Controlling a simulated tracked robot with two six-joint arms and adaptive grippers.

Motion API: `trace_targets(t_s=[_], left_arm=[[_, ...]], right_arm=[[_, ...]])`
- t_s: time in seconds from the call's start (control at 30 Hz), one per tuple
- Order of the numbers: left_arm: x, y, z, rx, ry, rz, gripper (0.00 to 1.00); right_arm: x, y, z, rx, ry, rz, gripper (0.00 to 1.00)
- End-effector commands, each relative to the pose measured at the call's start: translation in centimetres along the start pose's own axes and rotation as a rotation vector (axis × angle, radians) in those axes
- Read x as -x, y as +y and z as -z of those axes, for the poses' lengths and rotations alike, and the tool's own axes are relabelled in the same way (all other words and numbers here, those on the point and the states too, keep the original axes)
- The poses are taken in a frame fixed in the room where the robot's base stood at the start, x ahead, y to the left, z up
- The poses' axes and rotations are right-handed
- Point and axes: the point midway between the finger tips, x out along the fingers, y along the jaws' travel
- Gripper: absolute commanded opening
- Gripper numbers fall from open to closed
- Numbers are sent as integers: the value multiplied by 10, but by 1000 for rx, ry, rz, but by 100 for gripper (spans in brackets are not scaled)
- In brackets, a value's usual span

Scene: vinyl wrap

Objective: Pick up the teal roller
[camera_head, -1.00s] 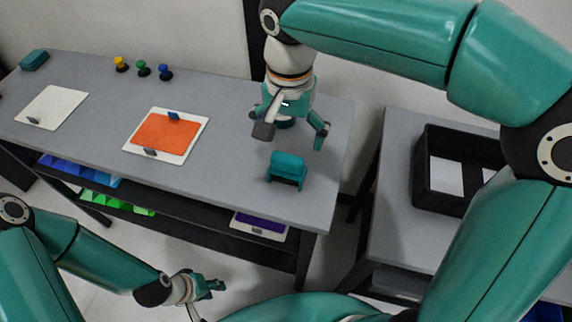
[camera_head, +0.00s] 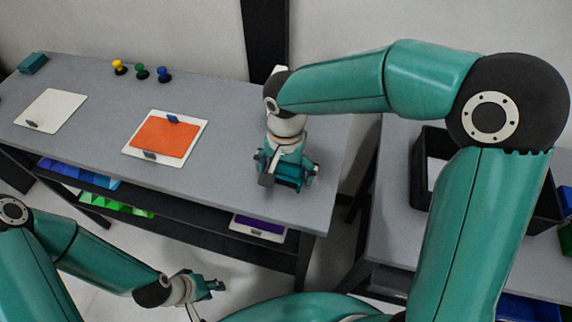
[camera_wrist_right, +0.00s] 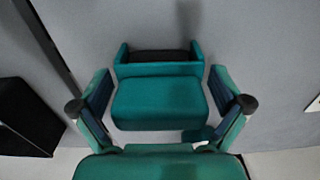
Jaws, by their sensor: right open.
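The teal roller (camera_wrist_right: 160,98) lies on the grey table, and in the right wrist view it sits between the two fingers of my right gripper (camera_wrist_right: 160,104). The fingers are open on either side of it, with a visible gap on each side. In the head view my right gripper (camera_head: 287,178) is over the roller near the table's front right, and it hides most of the roller. My left gripper (camera_head: 208,287) is low at the bottom, in front of the table and away from the roller. Its fingers are too small to judge.
An orange sheet on a white board (camera_head: 130,149) and a white board (camera_head: 50,108) lie left on the table (camera_head: 90,150). Yellow, green and blue knobs (camera_head: 141,72) stand at the back. A teal block (camera_head: 33,63) is far left. A black bin (camera_head: 420,170) stands on the right table.

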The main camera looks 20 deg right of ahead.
Motion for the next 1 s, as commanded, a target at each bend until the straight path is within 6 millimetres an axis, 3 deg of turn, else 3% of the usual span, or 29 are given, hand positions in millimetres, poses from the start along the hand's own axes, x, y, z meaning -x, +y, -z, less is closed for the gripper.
trace_targets(t_s=[0.23, 0.5, 0.6, 1.0], left_arm=[[0, 0, 0, 0, 0, 0, 35], [0, 0, 0, 0, 0, 0, 35], [0, 0, 0, 0, 0, 0, 35], [0, 0, 0, 0, 0, 0, 35]], right_arm=[[-2, 0, 0, 0, 1, 1, 100], [-2, 0, 0, 0, 0, 1, 55], [-2, 0, 0, 1, 0, 1, 43], [-2, 0, 0, 1, -1, -1, 42]])
